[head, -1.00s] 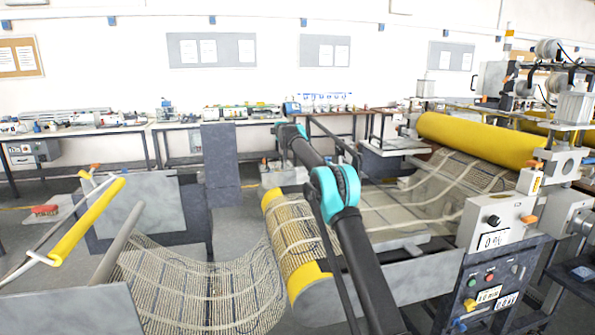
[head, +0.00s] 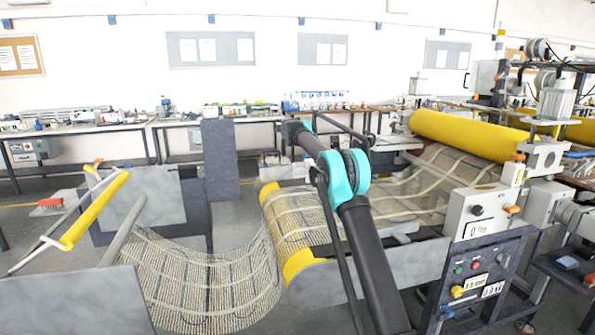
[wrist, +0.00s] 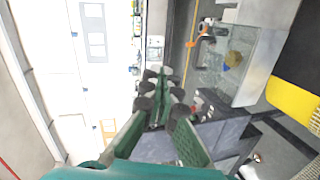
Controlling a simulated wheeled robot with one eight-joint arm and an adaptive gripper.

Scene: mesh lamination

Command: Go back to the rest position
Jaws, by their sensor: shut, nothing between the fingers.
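My gripper (wrist: 162,78) is shut and empty in the wrist view, its green-padded fingers meeting in the air with nothing between them. My dark arm with its teal elbow rises through the middle of the head view, in front of the lamination machine. The gripper itself is not clearly visible there; the far end of the arm points away towards the back benches. The mesh (head: 205,285) hangs in a slack loop, runs over a yellow-ended roller (head: 305,267) and on to the big yellow roller (head: 468,138).
A control box (head: 487,213) and button panel (head: 480,270) stand at the right. A yellow bar (head: 95,210) and a red brush (head: 50,202) are at the left. Benches with equipment (head: 75,130) line the back wall. Grey floor is open between the benches and machine.

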